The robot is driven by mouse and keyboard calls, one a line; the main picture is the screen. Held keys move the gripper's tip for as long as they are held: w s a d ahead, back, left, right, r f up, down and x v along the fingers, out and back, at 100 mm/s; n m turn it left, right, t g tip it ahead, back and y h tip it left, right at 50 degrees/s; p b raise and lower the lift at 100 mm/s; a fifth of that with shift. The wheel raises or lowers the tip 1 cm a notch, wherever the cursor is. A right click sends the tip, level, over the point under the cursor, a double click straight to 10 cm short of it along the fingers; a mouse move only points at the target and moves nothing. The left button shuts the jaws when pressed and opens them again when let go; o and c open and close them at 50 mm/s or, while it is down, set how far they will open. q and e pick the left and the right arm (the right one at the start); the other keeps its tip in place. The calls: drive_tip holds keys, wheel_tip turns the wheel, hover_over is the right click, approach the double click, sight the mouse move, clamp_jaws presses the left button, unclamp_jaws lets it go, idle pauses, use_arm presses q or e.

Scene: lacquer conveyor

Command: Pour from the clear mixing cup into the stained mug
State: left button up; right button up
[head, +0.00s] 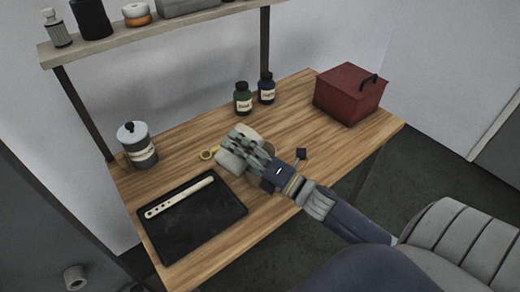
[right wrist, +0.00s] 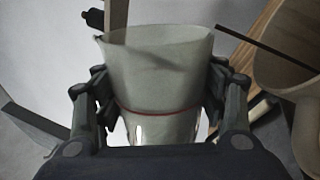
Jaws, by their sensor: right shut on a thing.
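In the right wrist view the clear mixing cup (right wrist: 158,75), a translucent beaker with a red line around it, stands between the fingers of my right gripper (right wrist: 160,100). The gripper is shut on its sides. At the right edge of that view is part of a beige mug (right wrist: 288,50), close beside the cup. In the head view my right gripper (head: 252,153) is over the middle of the table. Pale vessel surfaces (head: 231,163) show at its fingers; the hand partly hides them, and I cannot tell cup from mug there. Any liquid is not clearly visible. My left gripper is out of view.
A black tray (head: 195,230) with a white perforated stick (head: 180,197) lies at front left. A lidded canister (head: 137,146) stands behind it. Two dark bottles (head: 243,98) (head: 266,88) and a red box (head: 349,93) stand at the back. A shelf (head: 160,24) hangs above.

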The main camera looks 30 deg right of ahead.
drive_tip(key=shift+d+r, duration=0.1)
drive_tip(key=shift+s+r+m, duration=0.1)
drive_tip(key=shift+m, duration=0.2)
drive_tip(key=shift+w+d+m, duration=0.25)
drive_tip(key=shift+m, duration=0.05)
drive_tip(key=shift+r+p, duration=0.1)
drive_tip(key=shift+p, duration=0.2)
drive_tip(key=shift+s+r, duration=0.1)
drive_tip(key=shift+s, duration=0.05)
drive_tip(key=shift+w+d+m, duration=0.25)
drive_tip(key=shift+d+m, duration=0.05)
drive_tip(key=shift+m, duration=0.1)
drive_tip(key=shift+r, duration=0.1)
